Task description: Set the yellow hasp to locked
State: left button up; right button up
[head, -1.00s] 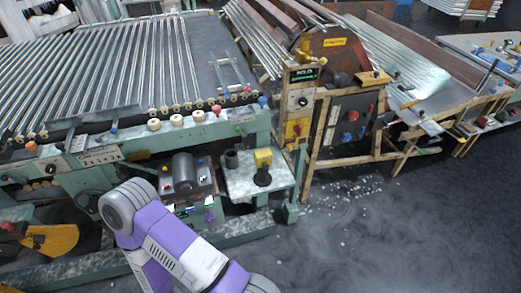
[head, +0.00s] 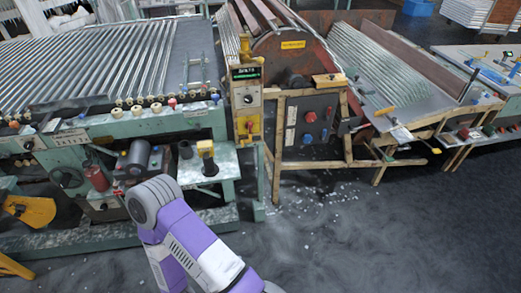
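I cannot tell for sure which yellow part is the hasp. A yellow panel (head: 247,124) with a red knob sits on the narrow post below a small lit display. A purple and white arm link of mine rises from the bottom edge, left of the middle, in front of the machine. Its gripper is not visible, and neither gripper is in the picture.
A green roller bench (head: 150,122) with glass tubes fills the left. A cabinet with red and blue knobs (head: 310,117) stands right of the post. A wooden-framed rack (head: 380,85) of tubes is farther right. The dark floor (head: 370,240) at right is clear, with white scraps near the cabinet.

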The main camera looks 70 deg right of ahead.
aim_at(242, 141)
jog(key=z, duration=1.5)
